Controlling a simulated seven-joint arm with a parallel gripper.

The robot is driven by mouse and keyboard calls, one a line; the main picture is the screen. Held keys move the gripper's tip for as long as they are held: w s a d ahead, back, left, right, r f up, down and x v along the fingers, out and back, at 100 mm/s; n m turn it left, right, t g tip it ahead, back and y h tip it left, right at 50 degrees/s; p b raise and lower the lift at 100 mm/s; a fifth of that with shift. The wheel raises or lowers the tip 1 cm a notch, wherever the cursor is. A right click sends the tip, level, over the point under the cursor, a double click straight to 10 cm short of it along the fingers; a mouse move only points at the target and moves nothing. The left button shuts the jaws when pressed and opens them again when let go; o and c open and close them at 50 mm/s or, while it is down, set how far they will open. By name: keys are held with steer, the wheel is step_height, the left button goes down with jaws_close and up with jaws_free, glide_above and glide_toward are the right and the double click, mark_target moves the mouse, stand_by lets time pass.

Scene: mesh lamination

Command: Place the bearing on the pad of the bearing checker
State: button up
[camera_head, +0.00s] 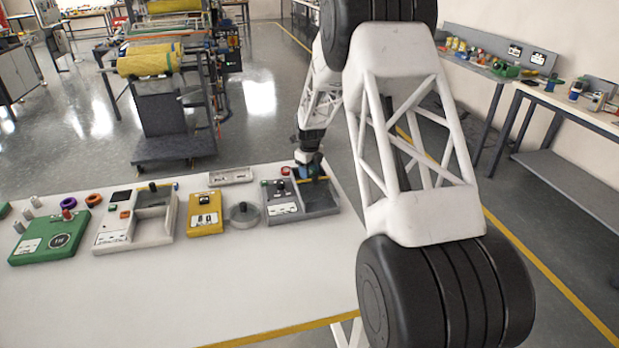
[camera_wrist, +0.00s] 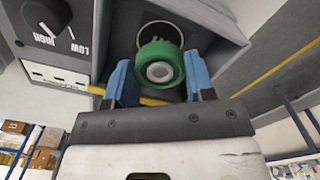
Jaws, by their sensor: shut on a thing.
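My gripper (camera_wrist: 160,80) has blue fingers and is shut on a green ring with a pale grey hub, which looks like the bearing (camera_wrist: 160,66). In the wrist view it is at the mouth of a grey open-topped bay with a thin circle behind it; I cannot tell whether they touch. The bay belongs to a grey device (camera_wrist: 88,22) with a black HIGH/LOW dial, which looks like the bearing checker. In the head view my gripper (camera_head: 309,168) is over the back right of this grey device (camera_head: 283,212), and the bearing is too small to make out.
Purple and orange rings lie near the green one. The front of the white table (camera_head: 240,290) is clear.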

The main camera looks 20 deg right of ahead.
steer(key=shift+f, duration=1.45)
steer(key=shift+f, duration=0.15)
steer(key=o, duration=0.6)
steer(key=shift+o, duration=0.2)
step_height(320, 180, up, 12)
steer(key=shift+r, duration=0.15)
